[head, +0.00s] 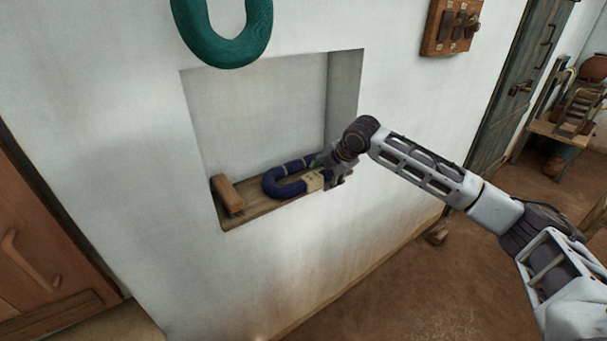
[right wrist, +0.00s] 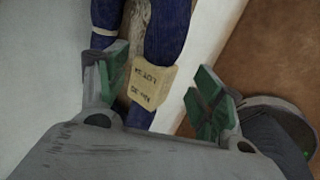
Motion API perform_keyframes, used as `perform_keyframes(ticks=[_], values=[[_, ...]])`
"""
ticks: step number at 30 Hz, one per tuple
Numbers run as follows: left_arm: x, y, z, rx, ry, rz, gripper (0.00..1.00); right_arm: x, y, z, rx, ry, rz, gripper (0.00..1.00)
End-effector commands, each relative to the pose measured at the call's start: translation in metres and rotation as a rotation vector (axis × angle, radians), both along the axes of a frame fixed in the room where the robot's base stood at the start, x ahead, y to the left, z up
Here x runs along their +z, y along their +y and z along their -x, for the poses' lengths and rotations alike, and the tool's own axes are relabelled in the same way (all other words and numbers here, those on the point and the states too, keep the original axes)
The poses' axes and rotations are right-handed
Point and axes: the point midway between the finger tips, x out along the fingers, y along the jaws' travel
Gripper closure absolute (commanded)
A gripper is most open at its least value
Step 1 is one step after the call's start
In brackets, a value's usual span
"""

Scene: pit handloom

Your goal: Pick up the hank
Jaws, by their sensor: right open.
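A dark blue hank (head: 285,187) lies as a loop on the wooden shelf of a wall niche. A cream paper tag (head: 313,181) is on its near strand. My right gripper (head: 332,171) is at the hank's right end and hides that end in the head view. In the right wrist view my right gripper (right wrist: 155,95) is open. The tag (right wrist: 150,82) and one blue strand of the hank (right wrist: 167,32) show between its green-padded fingers. The other strand runs up past the left finger. Contact cannot be told. My left gripper is not in view.
A brown wooden block (head: 228,194) stands at the left end of the niche shelf (head: 247,212). A teal loop (head: 226,45) hangs on the wall above. The niche side wall (head: 343,95) rises close behind my right gripper. A wooden switchboard (head: 452,27) is at upper right.

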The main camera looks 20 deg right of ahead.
Motion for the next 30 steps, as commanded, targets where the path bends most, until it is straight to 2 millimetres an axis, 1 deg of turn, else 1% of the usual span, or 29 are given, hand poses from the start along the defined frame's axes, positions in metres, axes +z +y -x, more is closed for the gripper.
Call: perform_keyframes(ticks=[4,9,12,26,30], values=[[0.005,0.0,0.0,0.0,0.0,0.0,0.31,-0.01,0.009,-0.01,0.001,0.001,-0.002,0.33],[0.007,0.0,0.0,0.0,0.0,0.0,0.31,-0.025,0.011,-0.018,0.001,0.0,-0.001,0.33],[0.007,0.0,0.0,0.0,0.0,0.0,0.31,-0.029,0.012,-0.02,0.001,0.0,0.001,0.33],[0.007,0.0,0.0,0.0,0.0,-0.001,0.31,-0.03,0.012,-0.021,0.0,-0.001,0.0,0.33],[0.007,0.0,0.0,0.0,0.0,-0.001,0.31,-0.029,0.012,-0.021,0.0,-0.001,0.0,0.5]])
